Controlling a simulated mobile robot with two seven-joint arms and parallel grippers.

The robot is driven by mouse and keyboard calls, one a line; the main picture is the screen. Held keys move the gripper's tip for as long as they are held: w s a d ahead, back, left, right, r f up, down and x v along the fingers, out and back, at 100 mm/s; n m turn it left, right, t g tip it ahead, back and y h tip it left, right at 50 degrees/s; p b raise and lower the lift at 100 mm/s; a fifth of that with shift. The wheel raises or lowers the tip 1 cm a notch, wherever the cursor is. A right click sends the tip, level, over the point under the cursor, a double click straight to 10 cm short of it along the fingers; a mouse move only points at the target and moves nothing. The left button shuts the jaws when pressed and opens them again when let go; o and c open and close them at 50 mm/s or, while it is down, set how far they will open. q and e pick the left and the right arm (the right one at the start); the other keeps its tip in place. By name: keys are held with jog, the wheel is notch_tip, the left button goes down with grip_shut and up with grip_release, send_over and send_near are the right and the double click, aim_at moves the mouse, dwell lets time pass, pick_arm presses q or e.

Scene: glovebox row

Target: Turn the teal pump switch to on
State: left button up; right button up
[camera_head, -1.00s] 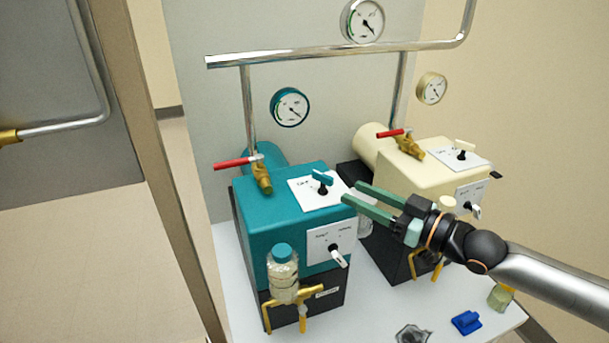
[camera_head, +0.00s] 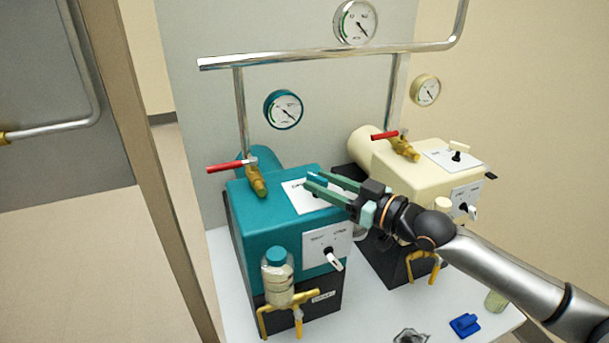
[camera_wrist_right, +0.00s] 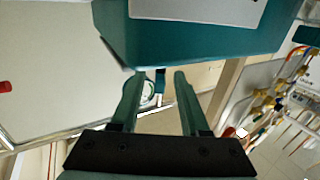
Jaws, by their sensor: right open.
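The teal pump (camera_head: 265,215) stands at the left of the bench, with a white switch plate (camera_head: 297,200) on its top. The teal switch handle (camera_head: 317,176) is now mostly hidden by my right gripper (camera_head: 309,181) in the head view. The right gripper is open, its two green fingers reaching in from the right over the plate. In the right wrist view a small teal piece, seemingly the switch handle (camera_wrist_right: 160,80), shows between the spread fingertips (camera_wrist_right: 158,76). I cannot tell whether a finger touches it. My left gripper is not in view.
A cream pump (camera_head: 400,170) with its own switch (camera_head: 458,148) stands to the right. A red-handled valve (camera_head: 228,166) and a teal gauge (camera_head: 283,109) are behind the teal pump. A teal-capped bottle (camera_head: 277,275) stands in front, and a blue object (camera_head: 465,325) lies on the bench.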

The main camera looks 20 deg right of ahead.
aim_at(307, 176)
jog(key=shift+x, duration=2.45)
grip_shut()
